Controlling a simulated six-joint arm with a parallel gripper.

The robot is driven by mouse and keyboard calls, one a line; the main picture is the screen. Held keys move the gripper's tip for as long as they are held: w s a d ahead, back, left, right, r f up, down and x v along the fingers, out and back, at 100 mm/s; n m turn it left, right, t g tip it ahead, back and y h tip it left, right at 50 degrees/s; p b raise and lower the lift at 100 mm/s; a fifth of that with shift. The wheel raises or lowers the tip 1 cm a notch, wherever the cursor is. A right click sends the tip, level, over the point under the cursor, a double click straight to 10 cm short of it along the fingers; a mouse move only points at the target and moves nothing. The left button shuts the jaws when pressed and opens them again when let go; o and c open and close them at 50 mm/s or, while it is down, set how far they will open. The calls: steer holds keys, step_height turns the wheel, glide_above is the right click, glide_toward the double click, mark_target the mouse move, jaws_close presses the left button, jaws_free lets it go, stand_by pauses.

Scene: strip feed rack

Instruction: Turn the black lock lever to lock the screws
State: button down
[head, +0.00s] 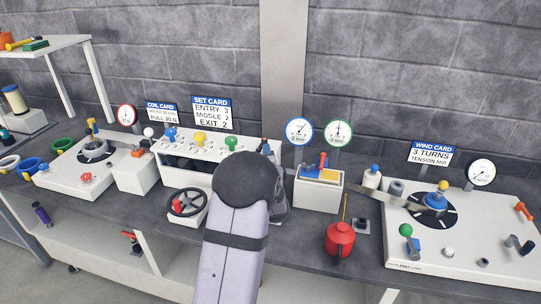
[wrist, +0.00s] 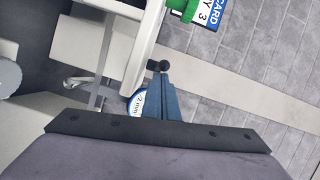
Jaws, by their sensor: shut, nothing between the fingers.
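The white straightener box (head: 185,160) stands mid-bench, with blue (head: 170,134), yellow (head: 200,139) and green (head: 231,143) screw knobs on top. My arm covers its right end in the head view. In the wrist view, a small black round-ended part, apparently the lock lever (wrist: 154,65), shows right at the tips of my gripper (wrist: 160,76), beside the box's white edge. I cannot tell whether they touch. My gripper's blue-grey fingers are shut with nothing between them. The lever is not clearly visible in the head view, where my arm blocks it. The green knob also shows in the wrist view (wrist: 184,9).
A black handwheel (head: 187,202) is at the box's front left. Right of my arm stand two dial gauges (head: 299,131), a white bin (head: 318,193) and a red oil can (head: 340,239). The set card (head: 211,113) stands behind the box. A winding plate (head: 465,245) is farther right.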

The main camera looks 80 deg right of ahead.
steer(key=shift+w+a+f, duration=0.1)
steer(key=shift+w+a, duration=0.05)
steer(key=shift+w, duration=0.4)
steer(key=shift+s+p, duration=0.3)
steer(key=shift+s, duration=0.45)
steer(key=s+r+b+v, duration=0.1)
steer(key=s+b+v, duration=0.1)
steer(key=v, duration=0.9)
steer(key=shift+d, duration=0.4)
steer(key=shift+r, duration=0.1)
